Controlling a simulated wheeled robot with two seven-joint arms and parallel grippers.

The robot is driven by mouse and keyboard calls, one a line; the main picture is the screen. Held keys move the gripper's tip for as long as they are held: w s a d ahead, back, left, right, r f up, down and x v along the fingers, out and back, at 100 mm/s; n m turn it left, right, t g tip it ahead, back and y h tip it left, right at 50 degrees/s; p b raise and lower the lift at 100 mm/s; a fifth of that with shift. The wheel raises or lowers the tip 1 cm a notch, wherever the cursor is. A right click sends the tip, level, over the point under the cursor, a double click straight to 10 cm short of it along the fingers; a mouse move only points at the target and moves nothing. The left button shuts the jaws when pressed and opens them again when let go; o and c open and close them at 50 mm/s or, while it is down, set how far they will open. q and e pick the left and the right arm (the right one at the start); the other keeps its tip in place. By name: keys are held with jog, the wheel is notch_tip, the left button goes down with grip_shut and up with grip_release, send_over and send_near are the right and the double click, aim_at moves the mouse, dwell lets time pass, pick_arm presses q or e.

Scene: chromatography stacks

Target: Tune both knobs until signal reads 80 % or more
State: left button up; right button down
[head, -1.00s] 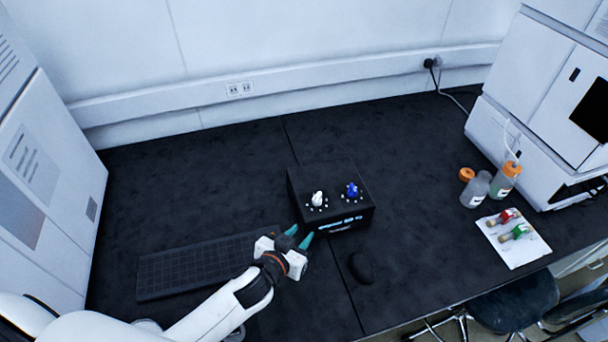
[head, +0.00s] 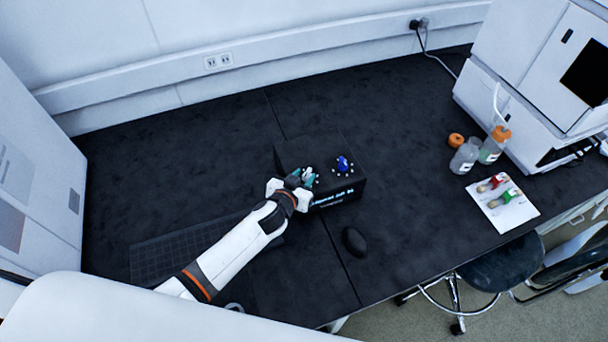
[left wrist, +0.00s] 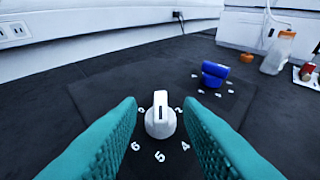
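The black box (head: 290,155) stands on the dark bench with two knobs on its top and a lit display (head: 331,196) on its front; its reading is too small to make out. My left gripper (head: 309,178) is over the box's left side, at the white knob. In the left wrist view the white knob (left wrist: 160,117) sits between the two teal fingers, which are open with a gap on each side; numbers ring it. The blue knob (head: 343,164) is to the right, and also shows beyond in the left wrist view (left wrist: 213,74). My right gripper is out of view.
A black mouse (head: 355,241) lies in front of the box. Bottles (head: 465,156) and a white sheet (head: 503,208) with red and green items are at right. The bench behind the box is clear.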

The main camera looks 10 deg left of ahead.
pick_arm(q)
jog(key=shift+w+d+f, duration=0.15)
jog(key=shift+w, duration=0.3)
grip_shut()
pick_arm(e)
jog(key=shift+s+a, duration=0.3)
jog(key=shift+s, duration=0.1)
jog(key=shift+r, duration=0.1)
